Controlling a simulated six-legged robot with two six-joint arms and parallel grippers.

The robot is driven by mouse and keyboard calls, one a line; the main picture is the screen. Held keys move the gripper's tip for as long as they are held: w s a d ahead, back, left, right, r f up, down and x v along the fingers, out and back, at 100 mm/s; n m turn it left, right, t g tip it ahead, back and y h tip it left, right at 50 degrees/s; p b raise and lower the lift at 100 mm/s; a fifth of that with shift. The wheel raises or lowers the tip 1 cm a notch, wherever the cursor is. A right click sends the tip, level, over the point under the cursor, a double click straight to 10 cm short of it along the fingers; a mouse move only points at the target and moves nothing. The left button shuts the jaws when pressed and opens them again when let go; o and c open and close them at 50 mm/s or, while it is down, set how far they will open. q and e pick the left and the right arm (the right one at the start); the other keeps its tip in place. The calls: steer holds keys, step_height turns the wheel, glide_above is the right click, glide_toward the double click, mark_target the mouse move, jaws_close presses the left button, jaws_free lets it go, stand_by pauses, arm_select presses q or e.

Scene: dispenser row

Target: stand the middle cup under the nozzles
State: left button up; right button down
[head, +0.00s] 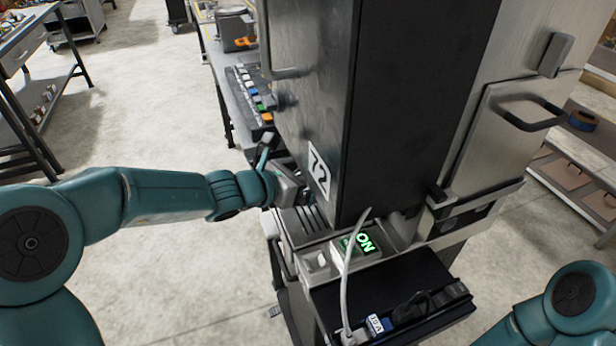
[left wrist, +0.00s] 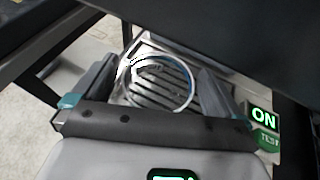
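A clear cup (left wrist: 190,100) with a thin pale rim and a bluish line shows in the left wrist view, over the slotted drip grate (left wrist: 135,103). My left gripper (left wrist: 158,80) has its two fingers spread wide, one on each side of the cup; whether they touch it is not clear. In the head view my left gripper (head: 283,178) reaches in at the left side of the dispenser (head: 345,110), above the grate, and the cup cannot be made out there. The nozzles are hidden. Only part of my right arm shows at lower right; its gripper is out of view.
A green lit ON switch (head: 358,243) sits at the dispenser's front, with a pale cable (head: 348,285) running to a dark tray (head: 440,303). A bench with coloured blocks (head: 250,92) stands behind. Shelving (head: 570,180) is at right. Open floor lies left.

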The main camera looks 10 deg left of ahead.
arm_select(q)
steer(key=shift+s+r, duration=0.1)
steer(key=p+v, duration=0.2)
steer(key=v, duration=1.4)
steer(key=shift+s+a, duration=0.1)
